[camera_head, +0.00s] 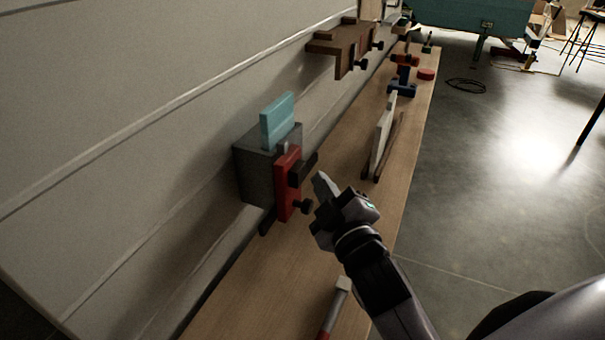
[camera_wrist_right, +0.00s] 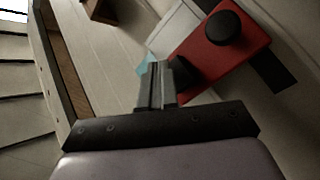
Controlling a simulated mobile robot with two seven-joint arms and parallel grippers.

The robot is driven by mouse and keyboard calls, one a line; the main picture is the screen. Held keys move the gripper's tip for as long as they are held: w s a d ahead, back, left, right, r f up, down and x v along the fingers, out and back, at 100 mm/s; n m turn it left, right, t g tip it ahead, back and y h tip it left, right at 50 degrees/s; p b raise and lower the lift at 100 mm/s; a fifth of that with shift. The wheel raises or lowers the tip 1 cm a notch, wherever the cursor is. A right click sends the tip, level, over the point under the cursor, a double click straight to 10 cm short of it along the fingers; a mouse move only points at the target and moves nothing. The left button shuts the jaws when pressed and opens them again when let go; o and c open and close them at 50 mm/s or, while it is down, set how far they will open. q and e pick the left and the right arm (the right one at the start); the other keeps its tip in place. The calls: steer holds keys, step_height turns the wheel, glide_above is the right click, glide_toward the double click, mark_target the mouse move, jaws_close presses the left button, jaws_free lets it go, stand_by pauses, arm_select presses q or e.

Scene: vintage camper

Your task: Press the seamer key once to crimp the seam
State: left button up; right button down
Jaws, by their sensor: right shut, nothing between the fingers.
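The seamer (camera_head: 258,168) is a grey box against the wall with a teal plate (camera_head: 278,120) standing out of its top. A red panel (camera_head: 287,185) is on its front, with a dark bar (camera_head: 304,168) that looks like the key and a black round knob (camera_head: 303,207) below. My right gripper (camera_head: 320,182) is shut and empty, just right of the dark bar and knob. In the right wrist view my fingertips (camera_wrist_right: 155,70) are close to the red panel (camera_wrist_right: 222,50); I cannot tell if they touch. My left gripper is not in view.
The seamer is at a narrow wooden bench (camera_head: 270,270) along the wall. A hammer-like tool (camera_head: 335,305) lies near, and a white board (camera_head: 382,135) stands farther along. Open floor (camera_head: 490,180) is right.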

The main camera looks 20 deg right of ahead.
steer(key=shift+w, duration=0.1)
stand_by(0.7)
steer(key=shift+w+a, duration=0.25)
steer(key=shift+a, duration=0.05)
steer(key=shift+w+a+r, duration=0.15)
steer(key=shift+w+a, duration=0.5)
stand_by(1.4)
steer(key=shift+s, duration=0.1)
steer(key=shift+s+d+r+p, duration=0.15)
steer(key=shift+s+d+p, duration=0.6)
steer(key=shift+s, duration=0.05)
steer(key=shift+s+d+p, duration=0.6)
steer(key=shift+s+d, duration=1.1)
steer(key=shift+s, duration=0.2)
